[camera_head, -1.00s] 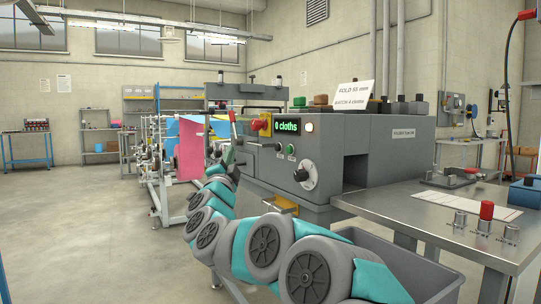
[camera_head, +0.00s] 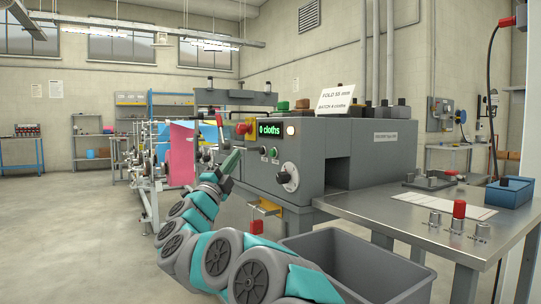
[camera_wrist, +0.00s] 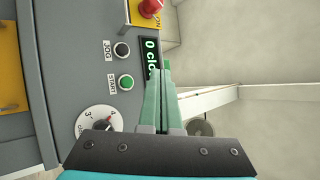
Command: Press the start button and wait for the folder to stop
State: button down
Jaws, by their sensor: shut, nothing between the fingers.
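The grey folder (camera_head: 345,150) stands ahead. Its display (camera_head: 268,129) reads "0 cloths". The green start button (camera_head: 273,152) is on its front; in the wrist view the button (camera_wrist: 126,82), labelled START, is unobstructed, left of my fingers. A black JOG button (camera_wrist: 121,50) sits beside it. My gripper (camera_wrist: 164,66) has its green fingers together with nothing between them. In the head view the gripper (camera_head: 231,161) is left of the buttons, apart from the start button. Whether the fingers touch the panel I cannot tell.
A red emergency stop (camera_head: 243,128) on a yellow box and a numbered dial (camera_head: 288,177) flank the buttons. A grey bin (camera_head: 350,262) stands below the folder. A metal table (camera_head: 400,207) is at the right. Floor at the left is clear.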

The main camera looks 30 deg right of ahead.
aim_at(273, 153)
jog(key=d+b, duration=0.2)
jog(key=d, duration=0.6)
jog(key=shift+w+d, duration=0.1)
dwell(1.9)
jog(key=shift+d+b, duration=0.35)
